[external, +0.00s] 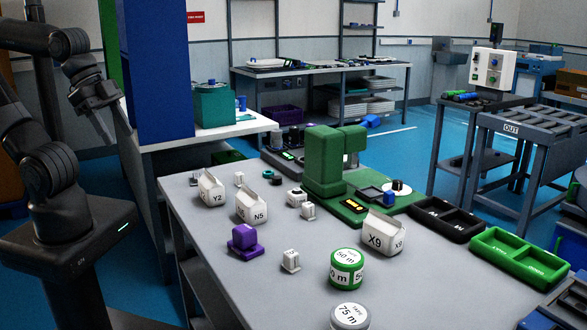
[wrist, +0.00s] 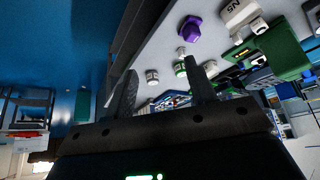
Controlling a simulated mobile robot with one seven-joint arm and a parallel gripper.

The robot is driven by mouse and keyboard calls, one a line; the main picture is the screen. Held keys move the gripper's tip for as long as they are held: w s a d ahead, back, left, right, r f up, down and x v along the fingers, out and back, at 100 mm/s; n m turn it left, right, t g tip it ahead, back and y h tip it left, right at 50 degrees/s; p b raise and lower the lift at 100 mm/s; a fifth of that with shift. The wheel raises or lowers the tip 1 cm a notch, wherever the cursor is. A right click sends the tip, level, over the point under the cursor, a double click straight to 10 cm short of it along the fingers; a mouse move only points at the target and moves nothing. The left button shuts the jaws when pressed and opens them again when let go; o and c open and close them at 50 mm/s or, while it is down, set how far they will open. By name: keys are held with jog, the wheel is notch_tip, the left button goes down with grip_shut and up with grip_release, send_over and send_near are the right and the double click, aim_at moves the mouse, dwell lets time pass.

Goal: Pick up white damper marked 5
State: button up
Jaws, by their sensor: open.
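Several small white blocks that look like dampers stand on the grey table: one in front of the purple part (external: 291,260), one near the middle (external: 308,210) and one at the back left (external: 239,178). Their marks are too small to read, so I cannot tell which bears a 5. A small white block (wrist: 181,51) also shows beside the purple part in the wrist view. My gripper (external: 97,98) is raised at the upper left, off the table and far from the blocks. In the wrist view my gripper (wrist: 163,88) has its two fingers apart with nothing held.
On the grey table (external: 220,270) stand cartons Y2 (external: 211,188), N5 (external: 250,204) and X9 (external: 382,235), a purple part (external: 243,241), tape rolls (external: 347,268) and a green press (external: 325,165). Black (external: 447,216) and green (external: 518,257) trays lie right. A blue column (external: 155,70) rises behind.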

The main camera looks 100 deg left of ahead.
jog(key=w+a+f+m+g, duration=0.1)
jog(key=w+f+m+g, duration=0.1)
jog(key=w, duration=1)
jog(key=w+a+f+m+g, duration=0.1)
jog(key=w+a+m, duration=0.15)
jog(key=w, duration=1.05)
jog(key=w+f+m+g, duration=0.1)
jog(key=w+f, duration=0.3)
jog(key=f, duration=0.1)
jog(key=w+a+f+m, duration=0.1)
jog(key=w+f, duration=0.3)
jog(key=f, duration=0.1)
jog(key=w+a+f+m+g, duration=0.1)
jog(key=w+f, duration=0.4)
jog(key=shift+g, duration=0.3)
send_over(292, 253)
jog(key=f, duration=0.4)
jog(key=shift+s+a+f, duration=0.25)
jog(key=shift+f, duration=0.1)
jog(key=shift+w+d+f, duration=0.1)
jog(key=shift+d+f, duration=0.05)
jog(key=shift+f, duration=1.3)
jog(key=shift+w+d+f, duration=0.1)
jog(key=shift+d+f, duration=0.05)
jog(key=shift+f, duration=1.3)
jog(key=shift+c, duration=0.4)
jog(key=c, duration=1)
